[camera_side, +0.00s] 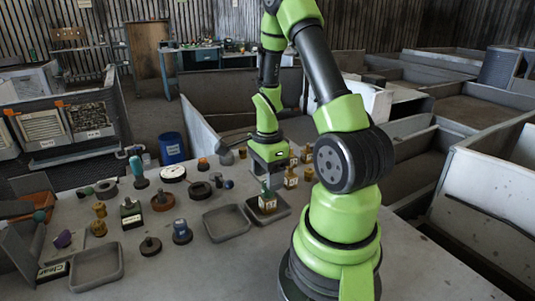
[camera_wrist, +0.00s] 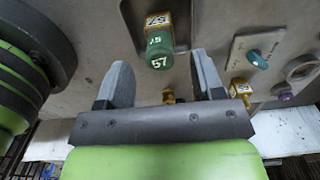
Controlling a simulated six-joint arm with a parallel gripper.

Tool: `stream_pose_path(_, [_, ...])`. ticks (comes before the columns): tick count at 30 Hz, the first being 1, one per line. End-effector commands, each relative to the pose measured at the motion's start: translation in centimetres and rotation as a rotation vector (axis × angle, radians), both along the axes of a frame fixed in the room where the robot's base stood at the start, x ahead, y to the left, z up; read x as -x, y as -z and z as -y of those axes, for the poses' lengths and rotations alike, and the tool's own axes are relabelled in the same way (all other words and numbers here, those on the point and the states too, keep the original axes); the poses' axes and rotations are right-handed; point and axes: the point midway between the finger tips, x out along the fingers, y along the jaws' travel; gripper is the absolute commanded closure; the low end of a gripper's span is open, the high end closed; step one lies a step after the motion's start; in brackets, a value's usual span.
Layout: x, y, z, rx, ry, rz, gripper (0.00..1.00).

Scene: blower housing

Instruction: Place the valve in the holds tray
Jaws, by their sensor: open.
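A valve (camera_side: 267,203) with a green top and a yellowish labelled body stands in a small dark tray (camera_side: 284,209) in the side view. My gripper (camera_side: 268,178) is just above it, pointing down. In the wrist view, the green valve part marked 57 (camera_wrist: 159,50) lies ahead of the gap between my two open fingers (camera_wrist: 164,76), and neither finger visibly touches it. An empty grey tray (camera_side: 227,223) sits just left of the valve's tray. I cannot read which tray is the holds tray.
Several yellow labelled valves (camera_side: 290,178) stand behind my gripper. Another grey tray (camera_side: 97,268) is at front left. The front middle table is clear.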

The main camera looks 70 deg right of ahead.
Motion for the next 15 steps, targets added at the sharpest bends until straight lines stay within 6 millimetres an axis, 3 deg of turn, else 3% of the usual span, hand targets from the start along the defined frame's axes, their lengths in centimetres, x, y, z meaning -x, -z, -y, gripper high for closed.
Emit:
stream_pose_path(6, [-0.1, -3.9, 0.1, 0.005, 0.001, 0.005, 0.39])
stream_pose_path(15, [-0.4, -6.8, -0.4, 0.012, -0.048, 0.015, 0.39])
